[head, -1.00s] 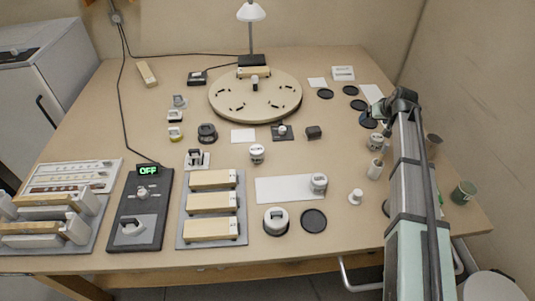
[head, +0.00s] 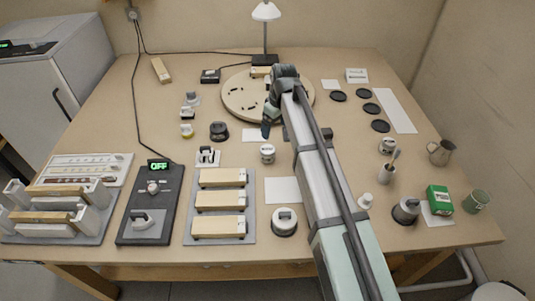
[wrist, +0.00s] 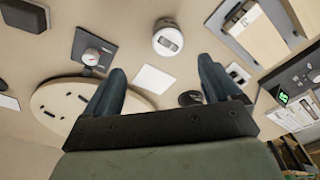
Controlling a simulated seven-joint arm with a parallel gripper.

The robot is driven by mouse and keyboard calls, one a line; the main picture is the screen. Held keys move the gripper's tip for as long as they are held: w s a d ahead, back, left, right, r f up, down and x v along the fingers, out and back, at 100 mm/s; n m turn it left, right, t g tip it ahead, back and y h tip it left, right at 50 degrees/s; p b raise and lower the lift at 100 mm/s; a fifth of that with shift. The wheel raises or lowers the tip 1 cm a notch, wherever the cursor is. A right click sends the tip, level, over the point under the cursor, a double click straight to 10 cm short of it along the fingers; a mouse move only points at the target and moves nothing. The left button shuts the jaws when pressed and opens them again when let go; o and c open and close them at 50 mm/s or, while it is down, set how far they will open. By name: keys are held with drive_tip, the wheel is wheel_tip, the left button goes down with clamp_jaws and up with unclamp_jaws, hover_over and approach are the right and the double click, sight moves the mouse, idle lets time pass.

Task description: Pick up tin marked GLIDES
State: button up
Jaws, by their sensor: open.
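A white round tin (head: 267,153) with a grey lid stands mid-bench; its label is too small to read for sure. What looks like the same tin (wrist: 168,38) shows at the top of the wrist view, label blurred. Another similar tin (head: 388,145) stands at the right. A tin on the white card in the earlier view is now behind my arm. I cannot tell which tin says GLIDES. My gripper (head: 268,124) is open above the bench, between the turntable and the mid-bench tin. Its two dark fingers (wrist: 160,85) are apart with nothing between them.
The round turntable (head: 238,105) lies behind my gripper. A small dark knob (head: 219,131) and a white card (head: 252,135) are close by. The grey tray of blocks (head: 220,235) and the control box (head: 150,205) stand front left. A green box (head: 438,200) is at the right.

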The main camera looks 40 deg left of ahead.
sight(268, 149)
drive_tip(key=f, duration=0.2)
drive_tip(key=a+f, duration=0.1)
drive_tip(key=f, duration=0.5)
drive_tip(key=shift+s+a+f, duration=0.15)
drive_tip(key=shift+s+f, duration=0.05)
drive_tip(key=shift+s, duration=0.05)
drive_tip(key=shift+s+a+f, duration=0.1)
drive_tip(key=shift+a+f, duration=0.1)
drive_tip(key=shift+f, duration=0.65)
drive_tip(key=shift+s+a+f, duration=0.15)
drive_tip(key=shift+f, duration=0.75)
drive_tip(key=shift+s+a+f, duration=0.1)
drive_tip(key=shift+a+f, duration=0.1)
drive_tip(key=shift+f, duration=0.65)
drive_tip(key=shift+c, duration=0.2)
drive_tip(key=c, duration=1.1)
drive_tip(key=shift+c, duration=0.2)
